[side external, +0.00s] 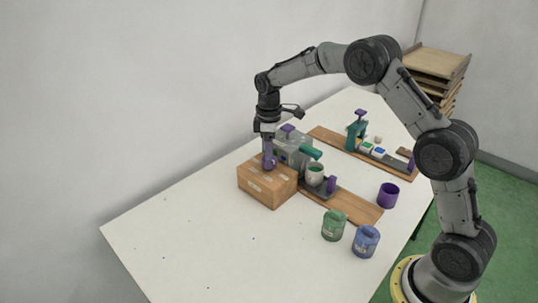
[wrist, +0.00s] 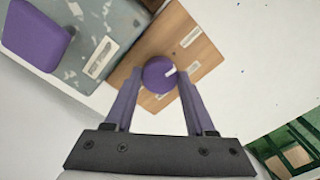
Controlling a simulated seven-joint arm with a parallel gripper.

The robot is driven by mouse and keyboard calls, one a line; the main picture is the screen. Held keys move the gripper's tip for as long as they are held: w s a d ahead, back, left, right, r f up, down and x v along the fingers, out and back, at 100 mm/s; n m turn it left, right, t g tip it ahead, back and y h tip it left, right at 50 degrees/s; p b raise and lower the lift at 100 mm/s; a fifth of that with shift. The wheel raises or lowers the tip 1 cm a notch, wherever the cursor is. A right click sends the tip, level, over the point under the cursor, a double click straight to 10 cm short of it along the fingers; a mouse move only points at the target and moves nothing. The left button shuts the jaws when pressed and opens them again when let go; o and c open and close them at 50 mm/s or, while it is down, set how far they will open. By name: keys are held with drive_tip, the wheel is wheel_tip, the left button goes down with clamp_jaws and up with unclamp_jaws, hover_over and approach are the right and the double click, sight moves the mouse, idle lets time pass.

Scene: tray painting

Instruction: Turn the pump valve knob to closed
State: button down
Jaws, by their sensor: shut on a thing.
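The round purple knob (wrist: 158,74) sits on the top face of a wooden box (side external: 262,190), which also shows in the wrist view (wrist: 205,52). A white mark on the knob points right and slightly up in the wrist view. Pale labels lie around it on the wood; their writing is too small to read. My gripper (side external: 269,163), with purple fingers, points down at the box. In the wrist view its fingertips (wrist: 158,80) are on either side of the knob, shut on it. In the side view the fingers largely hide the knob.
A grey machine (side external: 291,150) with a purple top piece stands right behind the box. Green (side external: 333,226) and blue (side external: 366,241) canisters and a purple cup (side external: 388,195) stand to the right. The table's left front is clear.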

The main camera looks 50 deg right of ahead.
drive_tip(key=shift+r+n, duration=0.15)
drive_tip(key=shift+n, duration=0.45)
drive_tip(key=shift+c, duration=1.2)
unclamp_jaws()
wheel_tip(320, 180, up, 14)
